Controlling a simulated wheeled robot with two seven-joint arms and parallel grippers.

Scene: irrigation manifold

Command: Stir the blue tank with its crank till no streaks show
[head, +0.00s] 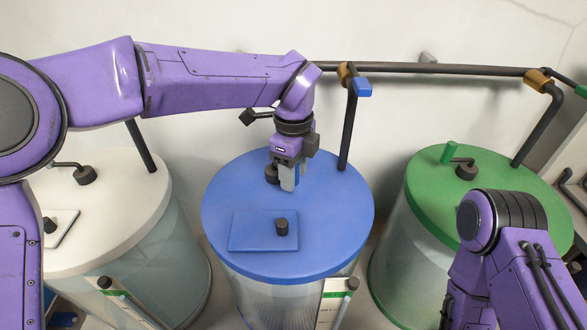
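The blue tank (225,228) stands in the middle of the head view, with a blue lid and a clear wall below. The dark hub of its crank (271,174) shows near the lid's middle. My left gripper (289,183) points down just right of the hub, at the crank. A bit of blue shows beside its grey finger, perhaps the crank's handle. The finger hides most of the handle, so I cannot tell whether the fingers are closed on it. Pale lines show in the tank wall, but I cannot tell whether they are streaks. My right gripper is out of view.
A square blue hatch with a dark knob (281,227) lies on the blue lid's front. A white tank (120,225) stands left and a green tank (425,190) right, each with a crank. A dark pipe (430,68) runs behind. My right forearm covers part of the green tank.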

